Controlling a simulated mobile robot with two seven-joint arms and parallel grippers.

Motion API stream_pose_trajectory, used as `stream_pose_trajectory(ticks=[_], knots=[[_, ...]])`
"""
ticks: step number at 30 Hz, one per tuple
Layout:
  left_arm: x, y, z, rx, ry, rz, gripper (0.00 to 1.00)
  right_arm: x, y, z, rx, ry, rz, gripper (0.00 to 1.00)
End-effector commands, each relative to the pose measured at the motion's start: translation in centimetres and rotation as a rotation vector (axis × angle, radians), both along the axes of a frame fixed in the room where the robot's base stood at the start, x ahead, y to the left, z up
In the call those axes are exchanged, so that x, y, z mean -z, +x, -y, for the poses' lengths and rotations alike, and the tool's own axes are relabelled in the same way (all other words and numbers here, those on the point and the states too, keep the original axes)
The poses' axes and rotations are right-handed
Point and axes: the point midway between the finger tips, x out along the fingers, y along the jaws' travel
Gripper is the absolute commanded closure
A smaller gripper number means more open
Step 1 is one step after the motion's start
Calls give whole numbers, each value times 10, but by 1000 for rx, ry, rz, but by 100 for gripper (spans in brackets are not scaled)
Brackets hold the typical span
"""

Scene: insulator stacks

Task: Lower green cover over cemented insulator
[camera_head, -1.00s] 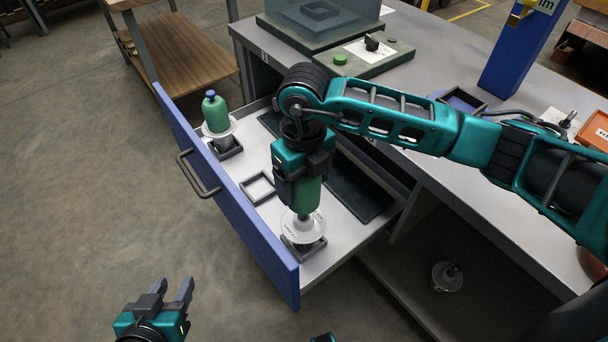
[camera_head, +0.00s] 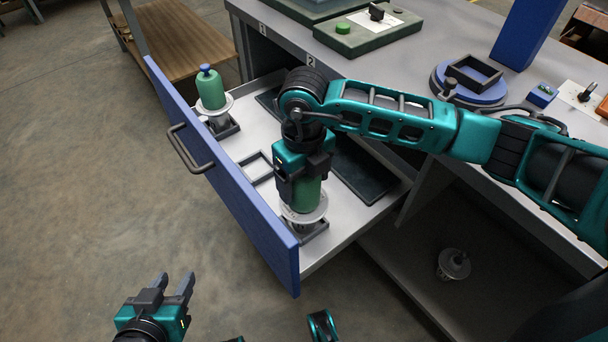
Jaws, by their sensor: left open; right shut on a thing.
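A green cover (camera_head: 306,195) is in my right gripper (camera_head: 303,172), which is shut on it from above inside the open drawer. The cover is upright and sits over a pale insulator (camera_head: 303,215), its lower edge at or close to the disc. I cannot tell whether it touches. The insulator stands in a dark square holder (camera_head: 316,228) near the drawer front. The cover's top is hidden by the gripper. My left gripper (camera_head: 170,286) is open and empty, low in front of the drawer.
Another green-covered insulator (camera_head: 211,92) stands at the drawer's far left. The blue drawer front (camera_head: 220,180) has a dark handle. A loose insulator (camera_head: 454,264) is on the lower shelf. A blue turntable (camera_head: 470,84) is on the bench.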

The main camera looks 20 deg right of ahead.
Motion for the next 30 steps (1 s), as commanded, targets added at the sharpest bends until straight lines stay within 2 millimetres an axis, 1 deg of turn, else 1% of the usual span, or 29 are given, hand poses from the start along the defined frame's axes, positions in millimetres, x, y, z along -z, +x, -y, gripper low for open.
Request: stream_pose_trajectory(ticks=[1, 3, 11, 12, 18, 26, 29, 30], knots=[[4, 0, 0, 1, 2, -1, 57, 4, 0, 0, 0, 0, 0, 50], [5, 0, -1, 2, 3, 0, 57, 6, 0, 0, 0, 0, 0, 50], [5, 0, -1, 2, 3, 0, 57, 5, 0, 0, 0, 0, 0, 50], [5, 0, -1, 2, 3, 0, 57, 5, 0, 0, 0, 0, 0, 19], [4, 0, -1, 1, 3, 0, 57, 5, 0, 0, 0, 0, 0, 0], [3, 0, 0, -1, 1, 0, 57, 3, 0, 0, 0, 0, 0, 0], [0, 0, 0, -3, -2, 0, 57, -7, 1, 0, 0, 0, 1, 0], [-2, 0, 1, -4, -4, 1, 57, -13, 1, 0, 0, 0, 3, 0]])
